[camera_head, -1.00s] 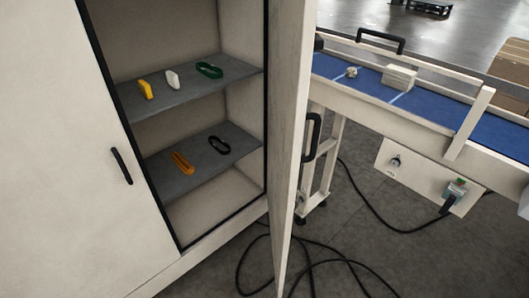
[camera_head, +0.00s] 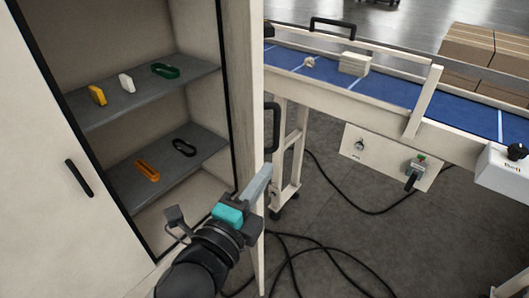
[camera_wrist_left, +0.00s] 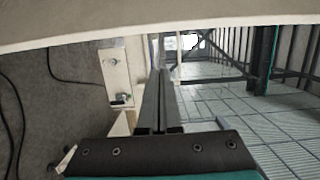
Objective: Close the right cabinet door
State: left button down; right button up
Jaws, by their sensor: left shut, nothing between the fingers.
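The right cabinet door (camera_head: 246,90) stands open and shows almost edge-on in the head view. Its black handle (camera_head: 272,127) is on its right-hand side. The cabinet's right compartment is open, with two grey shelves (camera_head: 130,97). My left gripper (camera_head: 262,178) is shut and empty, in front of the lower part of the door in the picture; I cannot tell whether it touches it. In the left wrist view its closed fingers (camera_wrist_left: 157,105) point away, below a pale panel (camera_wrist_left: 190,18) that spans the top and looks like the door. My right gripper is not in view.
The closed left door (camera_head: 40,150) has a black handle. The shelves hold small yellow, white, green, orange and black items. A conveyor with a blue belt (camera_head: 400,92) stands at the right behind the door. Black cables (camera_head: 310,262) lie on the floor near the door's foot.

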pick_arm(q)
jog(key=w, duration=0.8)
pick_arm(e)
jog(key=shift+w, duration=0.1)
pick_arm(q)
jog(key=shift+r, duration=0.1)
dwell(0.3)
